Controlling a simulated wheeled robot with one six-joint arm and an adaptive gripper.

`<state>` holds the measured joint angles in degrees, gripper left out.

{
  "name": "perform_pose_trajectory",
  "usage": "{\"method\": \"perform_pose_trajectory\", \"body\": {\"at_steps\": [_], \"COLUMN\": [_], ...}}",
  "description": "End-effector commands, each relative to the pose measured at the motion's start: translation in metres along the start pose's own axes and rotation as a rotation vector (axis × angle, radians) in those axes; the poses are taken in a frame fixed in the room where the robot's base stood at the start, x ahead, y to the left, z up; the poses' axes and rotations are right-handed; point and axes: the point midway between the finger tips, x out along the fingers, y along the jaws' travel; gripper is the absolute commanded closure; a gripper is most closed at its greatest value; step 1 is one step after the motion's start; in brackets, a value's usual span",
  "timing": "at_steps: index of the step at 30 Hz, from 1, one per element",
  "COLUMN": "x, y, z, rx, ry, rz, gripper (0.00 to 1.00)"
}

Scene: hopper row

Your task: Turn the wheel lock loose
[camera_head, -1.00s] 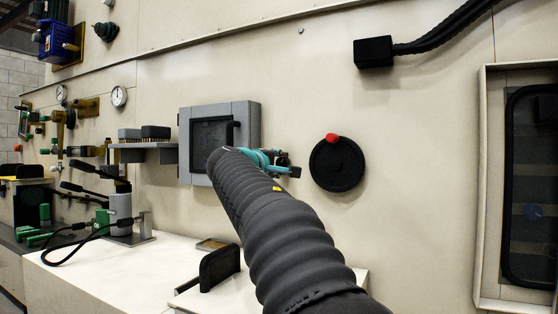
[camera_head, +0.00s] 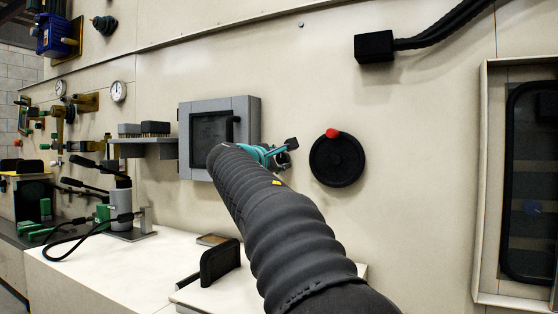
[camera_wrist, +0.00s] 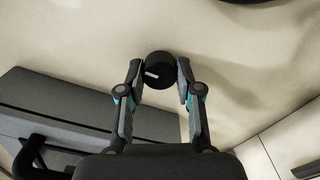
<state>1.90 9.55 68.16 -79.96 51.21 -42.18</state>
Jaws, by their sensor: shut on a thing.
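The wheel lock looks to be the small round black knob (camera_wrist: 159,67) with a white mark on its face, on the cream wall in the wrist view. My gripper (camera_wrist: 160,76) has one finger on each side of this knob and is shut on it. In the head view my gripper (camera_head: 268,154) is at the wall, just left of the wheel, and my arm partly hides it. The knob cannot be made out there. The black round wheel (camera_head: 337,162) with a red knob (camera_head: 332,133) at its top is on the wall, apart from my gripper.
A grey wall box (camera_head: 250,122) with a dark door is left of my gripper. A shelf (camera_head: 155,141) and a pale bench (camera_head: 95,265) are further left. A black block with a cable (camera_head: 374,48) is above right, and a framed window (camera_head: 482,190) is far right.

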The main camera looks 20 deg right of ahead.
Motion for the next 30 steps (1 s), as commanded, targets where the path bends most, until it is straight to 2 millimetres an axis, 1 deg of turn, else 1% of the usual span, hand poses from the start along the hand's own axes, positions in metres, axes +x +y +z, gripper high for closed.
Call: {"method": "perform_pose_trajectory", "body": {"at_steps": [11,12,14,15,25,28,30], "x": [0.000,0.000,0.000,0.000,-0.002,-0.011,-0.021], "y": [-0.001,-0.001,-0.001,-0.001,0.000,0.000,0.001], "z": [-0.001,-0.001,-0.001,-0.001,0.000,-0.001,0.000], "rx": [-0.005,-0.005,-0.005,-0.005,-0.004,-0.004,-0.003], "ry": [0.000,0.000,0.000,0.000,0.000,0.002,0.001], "rz": [-0.002,-0.002,-0.002,-0.002,-0.001,0.001,0.001], "gripper": [1.00,0.58,0.43,0.40,0.40,0.40,0.40]}}
